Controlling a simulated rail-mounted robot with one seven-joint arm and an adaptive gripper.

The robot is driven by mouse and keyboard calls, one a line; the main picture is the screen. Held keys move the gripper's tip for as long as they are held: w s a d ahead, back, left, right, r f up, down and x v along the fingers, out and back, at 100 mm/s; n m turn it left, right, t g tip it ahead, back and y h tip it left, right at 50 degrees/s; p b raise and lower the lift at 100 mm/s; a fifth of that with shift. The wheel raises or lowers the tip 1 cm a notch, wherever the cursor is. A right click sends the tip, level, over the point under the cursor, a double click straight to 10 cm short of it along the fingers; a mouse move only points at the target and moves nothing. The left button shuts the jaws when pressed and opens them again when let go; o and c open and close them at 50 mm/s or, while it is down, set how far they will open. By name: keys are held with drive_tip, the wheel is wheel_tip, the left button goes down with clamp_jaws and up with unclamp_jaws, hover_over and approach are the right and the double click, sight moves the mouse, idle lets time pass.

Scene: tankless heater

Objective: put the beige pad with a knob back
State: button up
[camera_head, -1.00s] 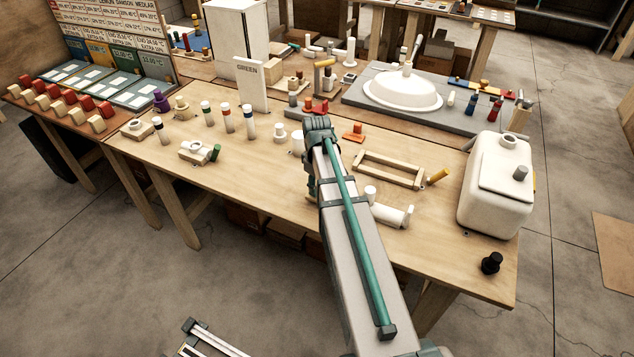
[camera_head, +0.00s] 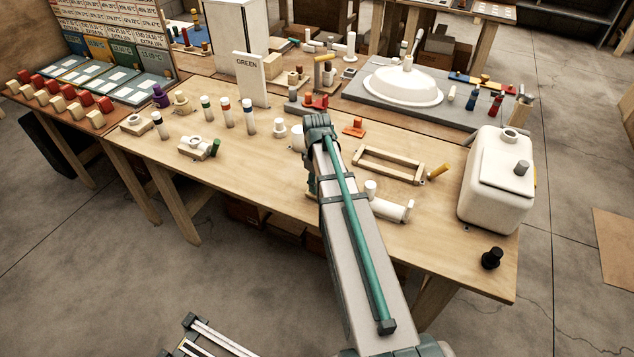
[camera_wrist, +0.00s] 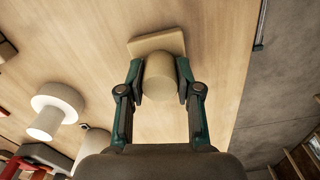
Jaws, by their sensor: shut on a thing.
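In the wrist view, my gripper (camera_wrist: 160,78) is closed around the round beige knob of a beige pad (camera_wrist: 148,43). One dark green finger lies on each side of the knob. The square pad shows beyond the knob, over the bare wooden tabletop. I cannot tell whether it touches the wood. In the head view my own arm covers most of the gripper and the pad.
The wooden table (camera_head: 265,190) carries a white tank (camera_head: 495,190), a wooden frame (camera_head: 390,165) and a black knob (camera_head: 491,258). A side table at left holds rows of red and beige knobbed blocks (camera_head: 70,105). A white flanged piece (camera_wrist: 58,108) lies left of my gripper.

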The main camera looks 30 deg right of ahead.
drive_tip(key=shift+f, duration=0.25)
drive_tip(key=o, duration=1.2)
drive_tip(key=shift+r, duration=0.1)
wheel_tip(320, 180, up, 12)
drive_tip(key=shift+f, duration=0.1)
